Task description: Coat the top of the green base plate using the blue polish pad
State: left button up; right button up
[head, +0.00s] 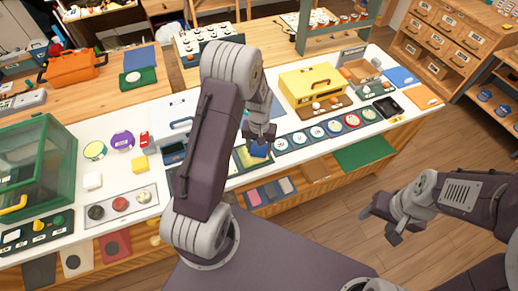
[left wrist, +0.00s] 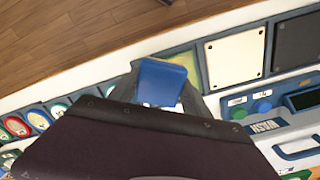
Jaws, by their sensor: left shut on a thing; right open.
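My left gripper (head: 258,140) is shut on the blue polish pad (head: 258,150). In the left wrist view the pad (left wrist: 162,82) shows as a blue block between the fingers. The green base plate (head: 240,161) lies under and around the pad, in a dark blue frame at the front of the white counter. In the left wrist view a yellowish-green strip of the plate (left wrist: 185,62) shows beside the pad. The rest of it is hidden, and I cannot tell whether the pad touches it. My right gripper (head: 393,217) is open and empty, over the floor.
A row of round dials (head: 316,132) runs right of the plate. A yellow box (head: 308,82) stands behind them. A cream plate (left wrist: 235,57) and a dark plate (left wrist: 298,40) sit in adjoining frames. A green clear-walled case (head: 40,160) stands at the left. The floor at the right is clear.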

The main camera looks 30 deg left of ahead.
pick_arm(q)
notch_tip(320, 180, up, 2)
jog(key=shift+r+p, duration=0.1)
jog(key=shift+p, duration=0.55)
